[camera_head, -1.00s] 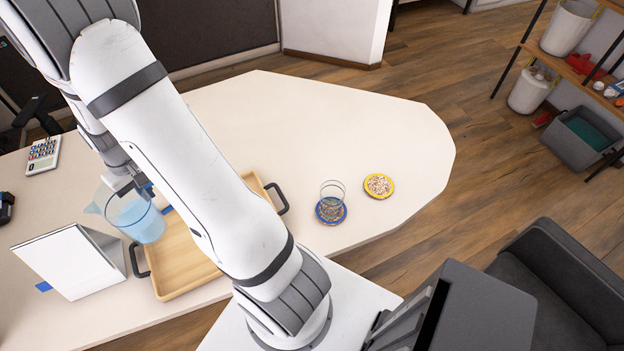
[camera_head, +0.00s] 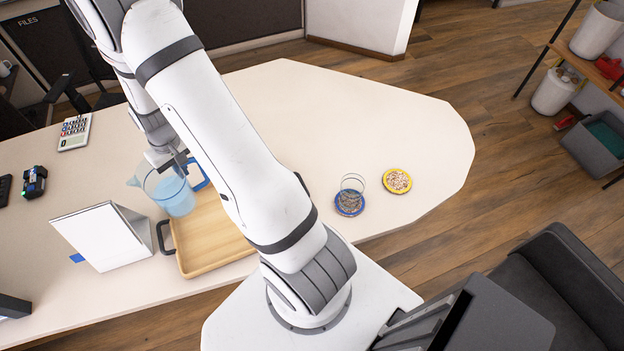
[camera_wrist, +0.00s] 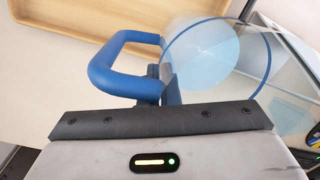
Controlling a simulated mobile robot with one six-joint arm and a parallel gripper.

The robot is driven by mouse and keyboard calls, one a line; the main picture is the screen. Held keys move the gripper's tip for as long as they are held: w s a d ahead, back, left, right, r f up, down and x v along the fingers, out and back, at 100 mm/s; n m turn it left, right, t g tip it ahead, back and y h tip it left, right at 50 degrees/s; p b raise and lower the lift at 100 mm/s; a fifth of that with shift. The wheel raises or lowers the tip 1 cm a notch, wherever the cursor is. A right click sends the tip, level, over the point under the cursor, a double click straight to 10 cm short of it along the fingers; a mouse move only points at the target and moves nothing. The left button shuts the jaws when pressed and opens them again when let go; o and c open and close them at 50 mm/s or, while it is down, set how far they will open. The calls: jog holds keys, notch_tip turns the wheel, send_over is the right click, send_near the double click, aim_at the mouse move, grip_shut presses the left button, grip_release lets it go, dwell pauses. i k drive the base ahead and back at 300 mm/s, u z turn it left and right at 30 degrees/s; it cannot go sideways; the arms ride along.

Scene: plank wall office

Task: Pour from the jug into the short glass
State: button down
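The jug (camera_head: 176,194) is clear with a blue rim and handle and holds light-blue liquid. It looks upright in the head view, at the far left corner of the tray; whether it touches anything below is unclear. The wrist view shows the jug (camera_wrist: 205,55) from above, with its blue handle (camera_wrist: 120,62) close in front of my gripper (camera_wrist: 162,85). In the head view my gripper (camera_head: 165,158) is at the jug's rim. Its fingers are mostly hidden, so their closure on the handle is unclear. The short glass (camera_head: 351,186) is clear and stands on a blue-rimmed coaster (camera_head: 349,206).
A yellow-rimmed coaster (camera_head: 397,181) lies bare right of the glass. The wooden tray (camera_head: 207,262) has dark handles. A white tent-shaped sign (camera_head: 103,237) stands left of it. A calculator (camera_head: 74,132) lies farther left. The far middle of the table is clear.

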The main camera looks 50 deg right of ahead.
aim_at(354, 183)
jog(key=z, duration=0.45)
jog(key=k, duration=1.15)
